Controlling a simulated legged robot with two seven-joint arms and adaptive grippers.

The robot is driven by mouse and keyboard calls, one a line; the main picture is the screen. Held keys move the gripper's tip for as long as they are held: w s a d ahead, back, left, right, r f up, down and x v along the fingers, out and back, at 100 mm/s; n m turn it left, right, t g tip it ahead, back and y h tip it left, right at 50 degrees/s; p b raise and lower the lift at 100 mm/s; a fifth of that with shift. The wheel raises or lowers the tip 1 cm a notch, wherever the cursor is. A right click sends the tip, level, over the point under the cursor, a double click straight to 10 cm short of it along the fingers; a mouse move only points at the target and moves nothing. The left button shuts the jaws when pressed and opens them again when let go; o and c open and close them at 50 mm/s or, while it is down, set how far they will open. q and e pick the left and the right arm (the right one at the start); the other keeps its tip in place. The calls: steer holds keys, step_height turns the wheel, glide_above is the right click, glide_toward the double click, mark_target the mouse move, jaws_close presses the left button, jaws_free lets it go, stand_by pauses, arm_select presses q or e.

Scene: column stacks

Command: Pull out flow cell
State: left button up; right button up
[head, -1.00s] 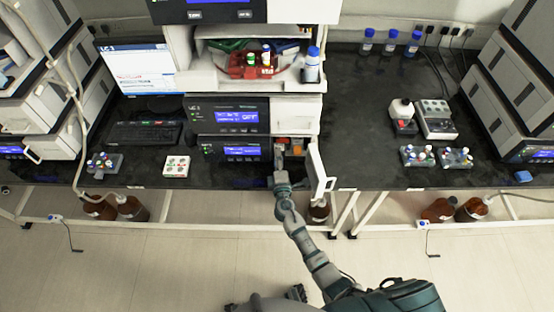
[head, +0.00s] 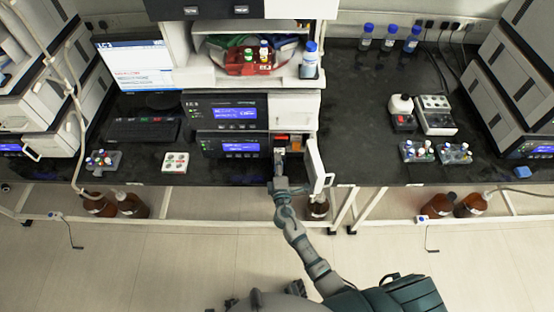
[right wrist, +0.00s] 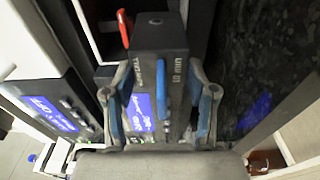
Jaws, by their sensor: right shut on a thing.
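The flow cell (right wrist: 160,50) is a dark grey block with white lettering, seen close in the right wrist view. My right gripper (right wrist: 160,112) has its two blue-padded fingers on either side of the block and is shut on it. In the head view my right gripper (head: 279,158) is at the open bay on the right of the lower instrument module (head: 240,147), largely covering the flow cell. How far the block sits out of its bay cannot be told. My left gripper is not in view.
The bay's white door (head: 315,162) stands open just right of my right gripper. A red lever (right wrist: 123,28) sits beside the flow cell. A small white box (head: 175,162) and vial racks (head: 416,152) stand on the dark bench. Brown bottles (head: 131,205) stand below.

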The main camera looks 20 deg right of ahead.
steer(key=s+a+b, duration=0.1)
steer(key=s+a, duration=0.3)
steer(key=s, duration=0.7)
steer(key=shift+s+b, duration=0.2)
steer(key=shift+b, duration=0.1)
stand_by(0.6)
steer(key=shift+r, duration=0.1)
